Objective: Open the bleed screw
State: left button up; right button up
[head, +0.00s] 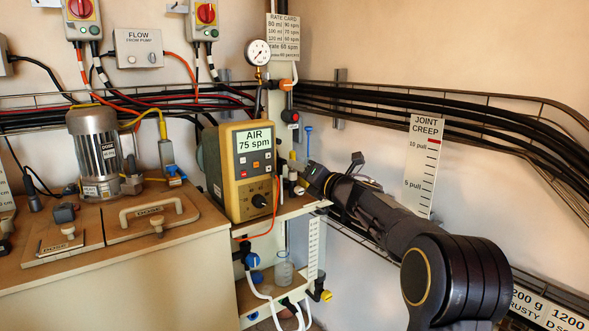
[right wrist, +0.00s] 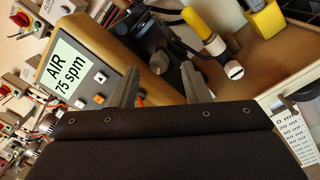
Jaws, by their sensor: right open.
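A pale slotted screw head (right wrist: 234,70), which looks like the bleed screw, sits on a small white fitting with a yellow stem (right wrist: 197,22) in the right wrist view. In the head view a small pale knob at the fitting (head: 299,190) seems to be the same part, beside the yellow dosing pump (head: 240,165). My right gripper (right wrist: 163,80) is open, with nothing between its fingers. The screw head lies to the right of both fingers in the wrist view. In the head view my right gripper (head: 312,178) is close to the fitting, its fingertips hard to make out. My left gripper is out of view.
The pump, reading AIR 75 spm, stands close left of my right gripper. A pressure gauge (head: 258,52) and pipework rise behind. Bundled cables (head: 400,110) run along the right wall. A clear beaker (head: 283,272) stands on the lower shelf.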

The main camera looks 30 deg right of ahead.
jog(key=s, duration=0.3)
jog(key=shift+s+d+f, duration=0.1)
jog(key=shift+s+d, duration=0.1)
jog(key=shift+s, duration=0.15)
jog(key=s+a+f+m+g+h, duration=0.1)
jog(key=s+f+m+g+h, duration=0.15)
jog(key=s+m, duration=0.6)
jog(key=s+a+f+m+g+h, duration=0.15)
jog(key=s+f+m+h, duration=0.35)
jog(key=m, duration=0.7)
jog(key=s+a+f+m+g+y, duration=0.45)
jog(key=s+a+f, duration=0.35)
jog(key=s+a, duration=0.3)
jog(key=s+a+f+m+g+y, duration=0.4)
jog(key=s+a+f+m, duration=0.2)
jog(key=s+a+f, duration=0.45)
notch_tip(320, 180, up, 31)
jog(key=s+p, duration=0.2)
jog(key=p, duration=2.7)
jog(key=shift+s+d+y, duration=0.25)
jog(key=shift+d+y, duration=0.05)
jog(key=shift+d, duration=0.15)
